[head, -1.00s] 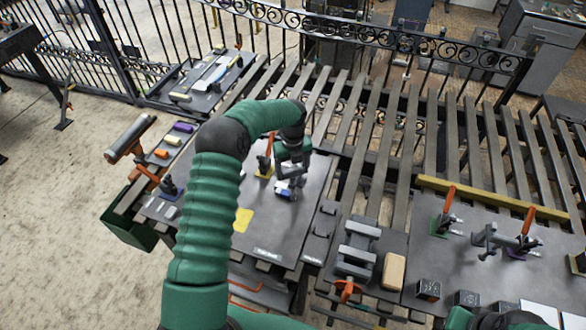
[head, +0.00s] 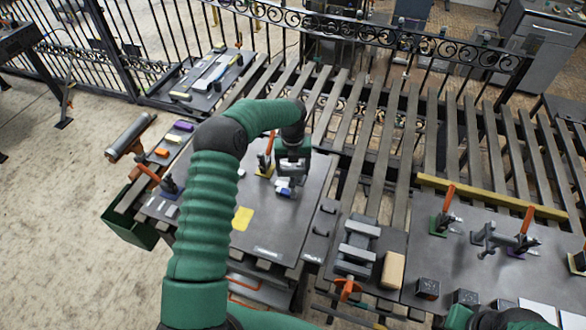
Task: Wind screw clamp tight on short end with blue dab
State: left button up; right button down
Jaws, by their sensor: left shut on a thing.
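My left gripper (head: 291,173) points down over the dark work plate (head: 300,215) in the middle and is shut on a small part that it mostly hides, apparently the screw clamp. A small white and blue piece (head: 285,189) shows just under the fingers, by the plate; I cannot tell where the clamp ends and this piece begins. An orange-handled toggle clamp on a yellow base (head: 264,160) stands close to the left of my gripper. My right gripper does not show; only dark and green parts of my right arm show at the bottom right.
A yellow patch (head: 242,219) lies on the plate. An orange-handled clamp on a blue base (head: 170,186) stands at the left. A grey vise (head: 357,247) and a tan block (head: 392,270) are to the right. Several dark slats lie behind, before a scrolled iron railing (head: 400,38).

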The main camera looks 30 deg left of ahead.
pick_arm(q)
jog(key=o, duration=1)
jog(key=shift+w+a+r, duration=0.1)
jog(key=shift+w+r, duration=0.1)
jog(key=shift+w, duration=0.05)
jog(key=o, duration=0.4)
jog(key=shift+f, duration=0.2)
jog(key=shift+s, duration=0.1)
notch_tip(320, 180, up, 17)
jog(key=b, duration=0.3)
jog(key=shift+f, duration=0.15)
